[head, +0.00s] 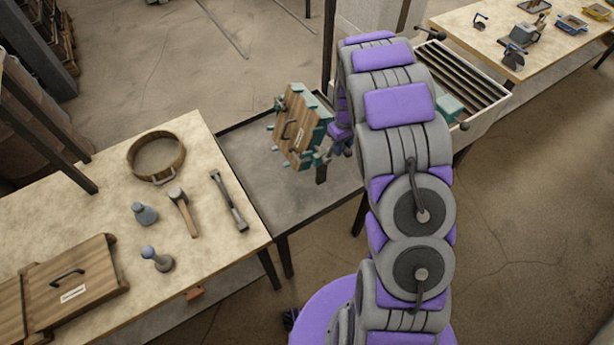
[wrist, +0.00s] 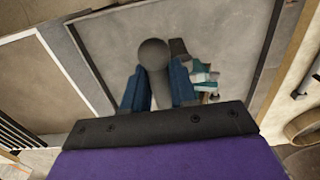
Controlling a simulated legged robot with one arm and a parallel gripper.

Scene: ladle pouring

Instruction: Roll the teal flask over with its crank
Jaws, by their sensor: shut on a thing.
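The teal flask (head: 318,118) stands tilted nearly on edge above the grey metal table, with a wooden board (head: 297,125) with a dark handle on its face toward the left. Teal lugs stick out around its edges. My gripper (head: 342,140) is at the flask's right side, partly hidden by my arm. In the wrist view my gripper (wrist: 156,88) has its blue fingers shut on a dark grey round-ended handle (wrist: 153,55), which appears to be the crank. Only a small teal part of the flask (wrist: 204,77) shows there.
The grey metal table (head: 255,185) has a raised dark rim and bare room. A slatted bin (head: 465,75) stands right, and another tool table (head: 490,15) beyond.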

